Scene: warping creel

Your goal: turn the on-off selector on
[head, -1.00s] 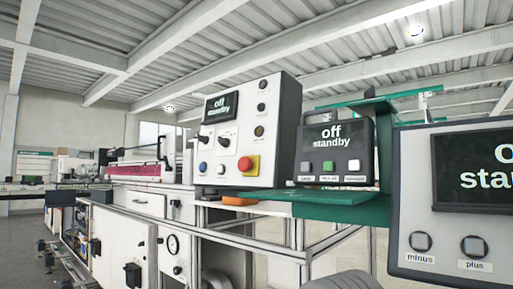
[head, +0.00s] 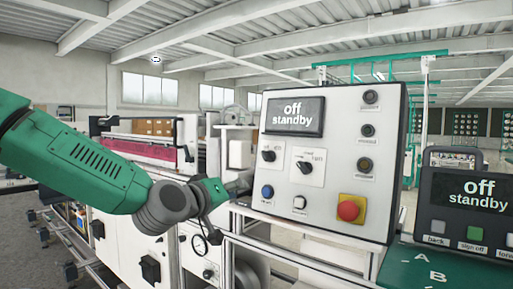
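The white control panel (head: 330,215) stands right of centre, and its screen (head: 295,116) reads "off standby". Two black rotary selectors sit below the screen, a left selector (head: 268,156) and a right selector (head: 305,168). Their labels are too small to read surely, so I cannot tell which is the on-off one. My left gripper (head: 243,184) is at the panel's left edge, below and left of both selectors, apart from them. Its fingers are small and partly hidden by its own wrist, so its opening is unclear. My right gripper is out of view.
A blue button (head: 267,192), a white button (head: 299,202) and a red emergency stop (head: 348,210) on yellow sit below the selectors. A dark terminal (head: 466,205) stands right on a green table (head: 430,270). A white cabinet with a gauge (head: 199,244) lies below my arm.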

